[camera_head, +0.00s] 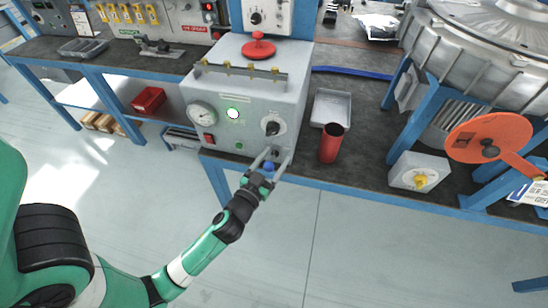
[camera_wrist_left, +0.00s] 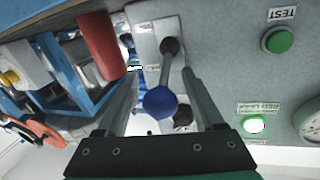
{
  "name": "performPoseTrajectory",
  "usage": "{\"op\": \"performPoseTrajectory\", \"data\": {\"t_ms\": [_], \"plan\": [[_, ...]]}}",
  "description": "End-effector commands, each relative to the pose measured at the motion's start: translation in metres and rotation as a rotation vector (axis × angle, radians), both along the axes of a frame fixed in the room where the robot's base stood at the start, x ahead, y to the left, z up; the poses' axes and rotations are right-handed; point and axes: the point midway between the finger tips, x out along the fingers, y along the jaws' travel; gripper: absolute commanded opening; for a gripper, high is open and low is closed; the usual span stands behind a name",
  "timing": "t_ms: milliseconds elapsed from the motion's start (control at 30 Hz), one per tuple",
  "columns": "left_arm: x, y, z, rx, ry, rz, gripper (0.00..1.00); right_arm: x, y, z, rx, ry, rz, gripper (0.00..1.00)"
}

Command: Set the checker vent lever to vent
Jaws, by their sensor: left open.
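The checker (camera_head: 247,100) is a grey box on the bench with a gauge, a lit green lamp and a black knob on its front. Its vent lever ends in a blue ball (camera_head: 268,166) low on the front's right side. In the left wrist view, the blue ball (camera_wrist_left: 160,103) sits on a grey rod (camera_wrist_left: 171,58) that runs to a light plate. My left gripper (camera_head: 275,156) is open at the lever. In the wrist view its two fingers (camera_wrist_left: 161,78) stand on either side of the ball, with visible gaps. My right gripper is not in view.
A red cup (camera_head: 331,143) and a grey tray (camera_head: 331,107) stand on the bench right of the checker. A small grey box with a yellow knob (camera_head: 420,179) and an orange disc (camera_head: 489,137) are farther right. In the wrist view, a green TEST button (camera_wrist_left: 278,40) is beside the lever.

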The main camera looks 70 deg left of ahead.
Motion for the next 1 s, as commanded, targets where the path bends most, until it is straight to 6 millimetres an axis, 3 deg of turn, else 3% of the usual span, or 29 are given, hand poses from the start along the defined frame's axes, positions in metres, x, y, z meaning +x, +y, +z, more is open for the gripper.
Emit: {"op": "performPoseTrajectory", "data": {"t_ms": [133, 500, 1000], "plan": [[-0.0002, -0.0003, -0.0001, 0.000, 0.000, 0.000, 0.68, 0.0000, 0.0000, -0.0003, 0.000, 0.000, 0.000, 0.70], [-0.0003, -0.0005, 0.0001, 0.000, 0.000, 0.000, 0.01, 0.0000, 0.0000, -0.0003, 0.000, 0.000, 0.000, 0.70], [-0.0003, -0.0006, 0.0003, 0.001, -0.001, 0.000, 0.00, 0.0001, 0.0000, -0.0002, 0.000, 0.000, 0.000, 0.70]]}}
